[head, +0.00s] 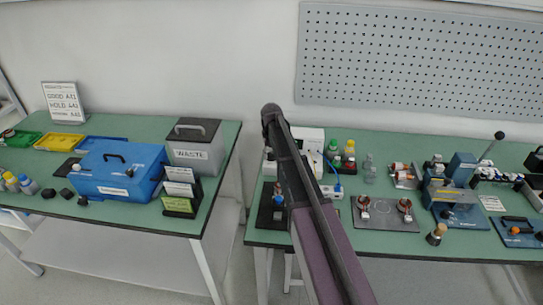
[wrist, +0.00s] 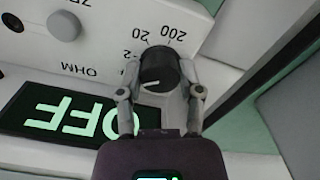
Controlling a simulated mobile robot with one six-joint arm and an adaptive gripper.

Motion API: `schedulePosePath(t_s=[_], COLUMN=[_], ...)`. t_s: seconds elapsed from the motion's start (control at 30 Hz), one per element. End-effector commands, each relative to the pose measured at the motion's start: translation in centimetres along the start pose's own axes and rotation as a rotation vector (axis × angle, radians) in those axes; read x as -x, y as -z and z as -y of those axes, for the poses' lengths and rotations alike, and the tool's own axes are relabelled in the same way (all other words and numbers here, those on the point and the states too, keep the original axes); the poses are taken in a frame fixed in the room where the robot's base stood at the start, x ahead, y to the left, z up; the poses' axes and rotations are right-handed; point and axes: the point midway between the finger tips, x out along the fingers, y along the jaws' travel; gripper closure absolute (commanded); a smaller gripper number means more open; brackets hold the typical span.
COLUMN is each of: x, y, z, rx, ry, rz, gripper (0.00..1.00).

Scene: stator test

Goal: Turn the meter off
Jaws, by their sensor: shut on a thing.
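The meter is a white box (head: 310,137), mostly hidden behind my arm in the head view. In the wrist view its white panel (wrist: 105,45) appears upside down, with the marks 2, 20, 200 and OHM. Its dark display (wrist: 45,110) shows OFF in lit green letters. My gripper (wrist: 161,78) is shut on the black round knob (wrist: 158,62), one finger on each side. A short white line shows on the knob's face, toward the lower left. My gripper is hidden in the head view.
A small grey knob (wrist: 63,25) sits on the same panel. Several coloured-cap bottles (head: 340,150) stand just right of the meter, and a blue cable (head: 337,180) lies nearby. Copper-coloured parts on a grey plate (head: 385,216) lie further right. A gap separates the left table (head: 130,212).

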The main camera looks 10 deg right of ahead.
Motion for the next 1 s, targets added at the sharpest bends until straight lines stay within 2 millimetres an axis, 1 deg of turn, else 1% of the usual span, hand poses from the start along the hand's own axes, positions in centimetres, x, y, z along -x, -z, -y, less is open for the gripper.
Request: schedulePosePath(t_s=[0.03, 0.23, 0.33, 0.57, 0.6, 0.67, 0.7, 1.0], x=[-0.12, -0.13, -0.13, -0.13, -0.13, -0.13, -0.12, -0.04], y=[-0.43, -0.44, -0.45, -0.46, -0.46, -0.45, -0.41, -0.18], z=[-0.01, 0.00, 0.00, 0.01, 0.01, 0.00, 0.00, 0.00], rx=[0.037, 0.167, 0.195, 0.199, 0.198, 0.198, 0.198, 0.197], ry=[0.000, 0.000, 0.000, 0.001, 0.001, 0.001, 0.000, 0.000], rz=[0.008, 0.008, 0.008, 0.008, 0.008, 0.008, 0.007, 0.004], gripper=[0.83, 0.83, 0.83, 0.83, 0.43, 0.26, 0.23, 0.23])
